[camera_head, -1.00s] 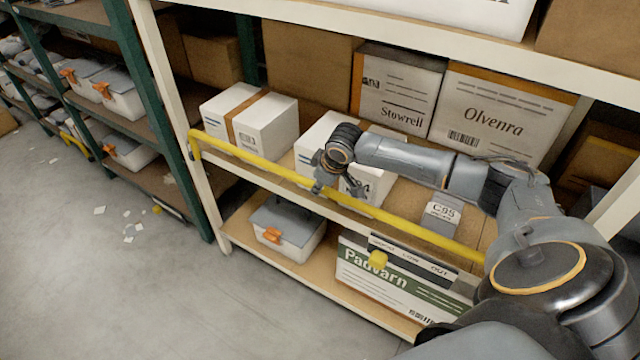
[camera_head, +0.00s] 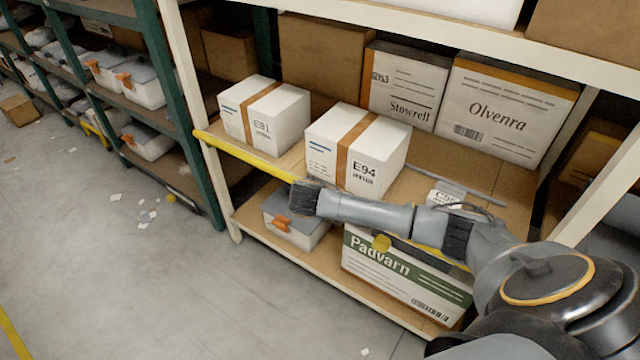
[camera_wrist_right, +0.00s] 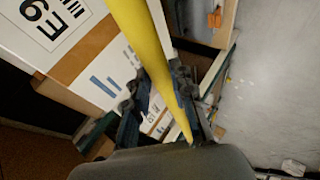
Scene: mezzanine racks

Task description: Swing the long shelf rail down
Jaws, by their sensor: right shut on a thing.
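The long yellow shelf rail (camera_head: 250,158) runs along the front edge of the middle shelf in the head view. Its left end is at the white post, and its middle is hidden behind my right forearm. A short yellow piece shows again to the right, below the arm. In the right wrist view the rail (camera_wrist_right: 140,35) passes between the dark fingers of my right gripper (camera_wrist_right: 160,80), which is shut on it. My left gripper is in neither view.
Boxes E91 (camera_head: 264,113) and E94 (camera_head: 356,150) stand on the middle shelf behind the rail. The floor (camera_head: 190,290) at left is mostly clear.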

